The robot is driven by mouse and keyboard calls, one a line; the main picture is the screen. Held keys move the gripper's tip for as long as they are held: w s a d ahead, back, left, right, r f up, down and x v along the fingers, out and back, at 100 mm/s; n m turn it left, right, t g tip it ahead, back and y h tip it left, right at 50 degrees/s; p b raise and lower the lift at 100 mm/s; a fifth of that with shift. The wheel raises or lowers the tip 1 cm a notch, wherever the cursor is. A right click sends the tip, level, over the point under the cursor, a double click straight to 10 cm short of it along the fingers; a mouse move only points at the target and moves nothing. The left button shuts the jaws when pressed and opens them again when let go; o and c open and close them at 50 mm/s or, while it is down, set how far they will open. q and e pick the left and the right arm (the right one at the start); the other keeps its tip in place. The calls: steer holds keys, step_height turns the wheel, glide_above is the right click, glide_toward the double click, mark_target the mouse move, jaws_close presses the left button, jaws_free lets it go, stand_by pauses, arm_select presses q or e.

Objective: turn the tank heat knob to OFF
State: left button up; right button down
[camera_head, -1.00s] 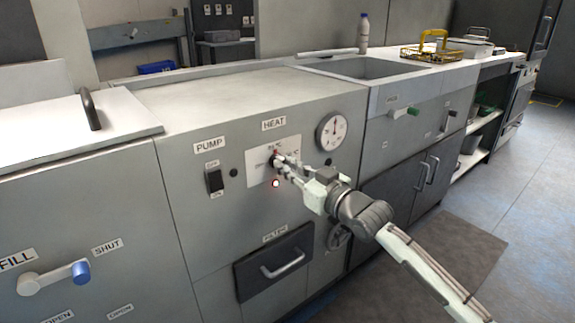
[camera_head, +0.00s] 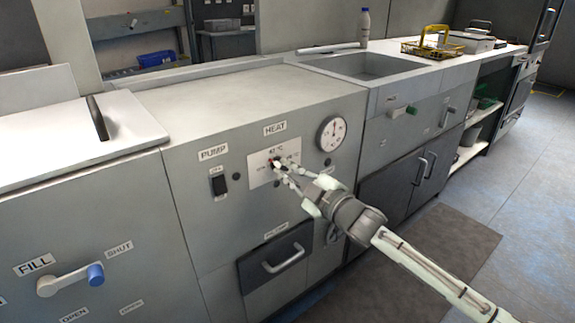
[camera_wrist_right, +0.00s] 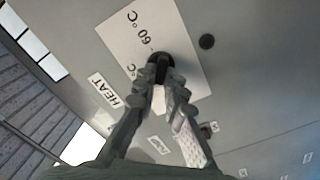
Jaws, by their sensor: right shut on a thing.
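The tank heat knob (camera_head: 273,163) is small and dark. It sits on a white scale card (camera_head: 259,176) under the HEAT label (camera_head: 275,129). My right gripper (camera_head: 279,168) reaches the knob from the lower right and is shut on it. In the right wrist view the black knob (camera_wrist_right: 163,66) lies between the fingertips (camera_wrist_right: 164,80), which cover part of it. A 60 °C mark (camera_wrist_right: 145,34) is readable there. The fingers hide the knob's pointer and part of the card, so its setting is unclear. My left gripper is out of view.
A PUMP switch (camera_head: 219,185) is left of the card, and a round gauge (camera_head: 332,134) is up to its right. A drawer handle (camera_head: 284,259) sticks out below. The FILL lever (camera_head: 70,279) is at lower left. The floor at right is clear.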

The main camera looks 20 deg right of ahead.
steer(key=n+p, duration=0.1)
steer(key=n, duration=0.2)
steer(key=shift+n, duration=0.4)
arm_select(q)
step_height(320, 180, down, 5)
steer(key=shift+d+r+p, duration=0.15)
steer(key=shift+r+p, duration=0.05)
steer(key=shift+p, duration=0.15)
arm_select(e)
steer(key=n, duration=0.4)
steer(key=shift+f, duration=0.1)
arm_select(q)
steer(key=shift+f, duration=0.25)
arm_select(e)
steer(key=shift+n, duration=0.3)
steer(key=c, duration=1.6)
jaws_free()
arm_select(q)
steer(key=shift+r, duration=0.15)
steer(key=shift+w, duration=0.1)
arm_select(e)
steer(key=v, duration=1.2)
